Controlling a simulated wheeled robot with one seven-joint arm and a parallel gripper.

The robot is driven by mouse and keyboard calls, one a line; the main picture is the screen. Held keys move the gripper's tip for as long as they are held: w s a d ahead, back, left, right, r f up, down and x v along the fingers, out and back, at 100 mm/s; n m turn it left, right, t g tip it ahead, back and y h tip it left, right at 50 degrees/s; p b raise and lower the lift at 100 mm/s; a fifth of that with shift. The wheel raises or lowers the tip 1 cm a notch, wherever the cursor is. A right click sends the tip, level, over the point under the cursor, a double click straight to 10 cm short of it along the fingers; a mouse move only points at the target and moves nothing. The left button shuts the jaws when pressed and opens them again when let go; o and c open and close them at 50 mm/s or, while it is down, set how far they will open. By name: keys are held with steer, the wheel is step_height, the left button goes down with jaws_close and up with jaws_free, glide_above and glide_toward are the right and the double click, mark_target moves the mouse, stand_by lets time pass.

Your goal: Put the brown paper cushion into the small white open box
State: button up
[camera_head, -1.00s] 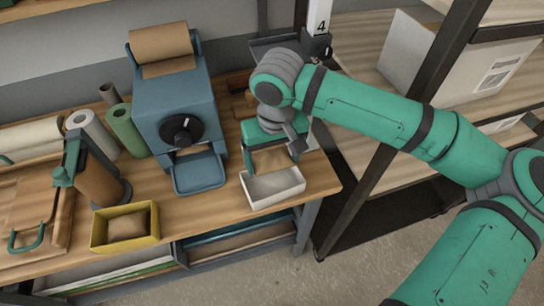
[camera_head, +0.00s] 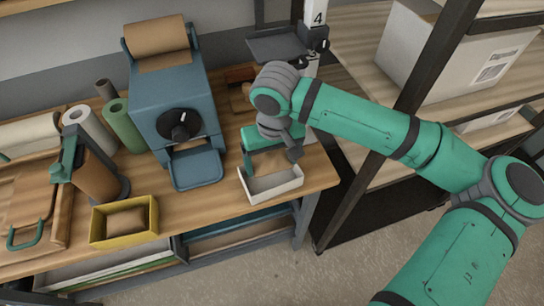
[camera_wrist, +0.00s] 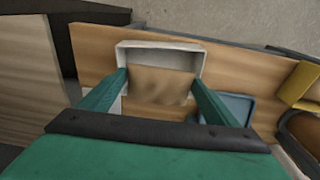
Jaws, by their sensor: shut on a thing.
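The brown paper cushion (camera_wrist: 160,86) is between the two green fingers of my gripper (camera_wrist: 159,88), which is shut on it. In the head view the cushion (camera_head: 270,162) shows just behind and partly over the back of the small white open box (camera_head: 272,195). My gripper (camera_head: 262,152) is partly hidden there by my wrist. In the wrist view the white box (camera_wrist: 160,45) lies beyond the cushion, which covers its near side. The visible part of the box is empty. How high the cushion is above the box is hard to tell.
A yellow box (camera_head: 125,238) with another brown cushion (camera_head: 126,223) stands at the left. A blue paper machine (camera_head: 175,100) with a tray (camera_head: 196,169) is close left of the white box. A shelf post (camera_head: 395,135) rises at the right. The bench's front edge is near the box.

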steer(key=shift+f, duration=1.25)
steer(key=o, duration=0.9)
steer(key=shift+o, duration=0.2)
step_height(320, 180, up, 13)
stand_by(0.4)
stand_by(0.3)
